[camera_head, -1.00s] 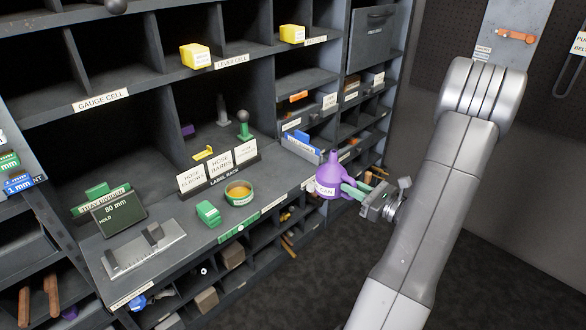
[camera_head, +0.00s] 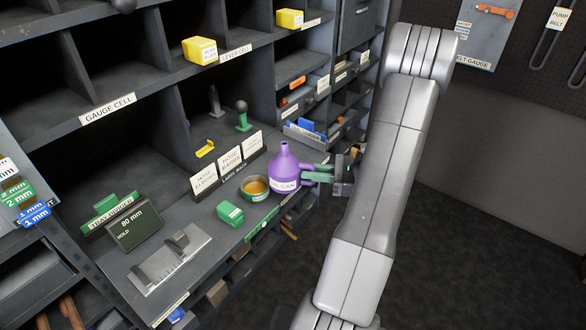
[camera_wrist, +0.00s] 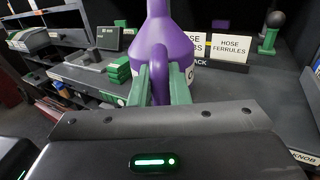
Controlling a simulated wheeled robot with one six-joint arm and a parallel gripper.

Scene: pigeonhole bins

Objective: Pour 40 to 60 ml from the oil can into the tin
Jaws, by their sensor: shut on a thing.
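The purple oil can (camera_head: 285,170) has a narrow spout on top and a white label. It stands upright just right of the tin, close to it; I cannot tell whether they touch. My gripper (camera_head: 306,174) is shut on the can from the right, and its green fingers (camera_wrist: 158,85) show around the can's near side in the wrist view, where the purple can (camera_wrist: 162,45) fills the middle. The tin (camera_head: 256,184) is round, green-sided and open, with amber inside, on the shelf ledge. The tin is not seen in the wrist view, and the can's underside is hidden.
A label rack (camera_head: 230,170) with white cards stands behind the tin. A green block (camera_head: 230,214) lies left of it. A display reading 80 mm (camera_head: 133,228) and a metal gauge (camera_head: 168,258) are further left. Open floor lies to the right.

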